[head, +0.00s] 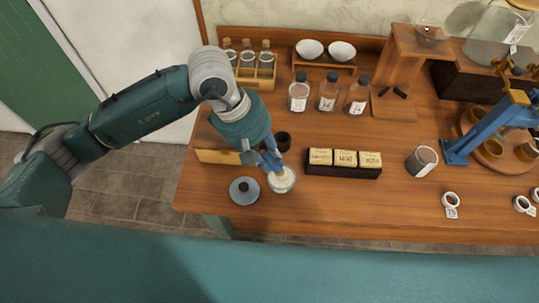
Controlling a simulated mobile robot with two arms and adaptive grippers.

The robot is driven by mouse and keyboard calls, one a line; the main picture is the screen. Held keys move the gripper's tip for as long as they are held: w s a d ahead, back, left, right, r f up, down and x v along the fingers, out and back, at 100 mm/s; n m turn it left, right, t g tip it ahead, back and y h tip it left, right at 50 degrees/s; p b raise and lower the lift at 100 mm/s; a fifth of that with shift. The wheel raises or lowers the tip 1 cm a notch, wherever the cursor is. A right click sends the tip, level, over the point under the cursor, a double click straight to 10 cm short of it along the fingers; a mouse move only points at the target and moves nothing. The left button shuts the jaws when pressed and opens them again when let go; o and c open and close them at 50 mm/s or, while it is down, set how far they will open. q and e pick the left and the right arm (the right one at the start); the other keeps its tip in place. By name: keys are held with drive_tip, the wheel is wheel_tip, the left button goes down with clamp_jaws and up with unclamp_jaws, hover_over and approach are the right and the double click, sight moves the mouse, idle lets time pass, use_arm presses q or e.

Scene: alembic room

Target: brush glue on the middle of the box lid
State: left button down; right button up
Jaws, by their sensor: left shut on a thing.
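My left gripper (273,164) points down over a small open jar (282,185) with pale contents, near the table's front edge. It is shut on what seems to be the glue brush, which is mostly hidden by the fingers and reaches toward the jar's mouth. A round grey lid with a dark knob (244,191) lies left of the jar. A flat light wooden piece (217,156) lies partly behind my gripper; I cannot tell whether it is the box lid. My right gripper is out of view.
A dark tray (315,170) with three labelled blocks stands right of the jar. A dark cup (283,141) is close behind the gripper. Bottles (328,91), a vial rack (265,79) and a blue stand (483,124) stand further off.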

use_arm(q)
drive_tip(key=shift+f, duration=0.15)
drive_tip(key=shift+r+p, duration=0.45)
drive_tip(key=shift+r, duration=0.8)
drive_tip(key=shift+r+p, duration=0.6)
drive_tip(key=shift+r, duration=1.75)
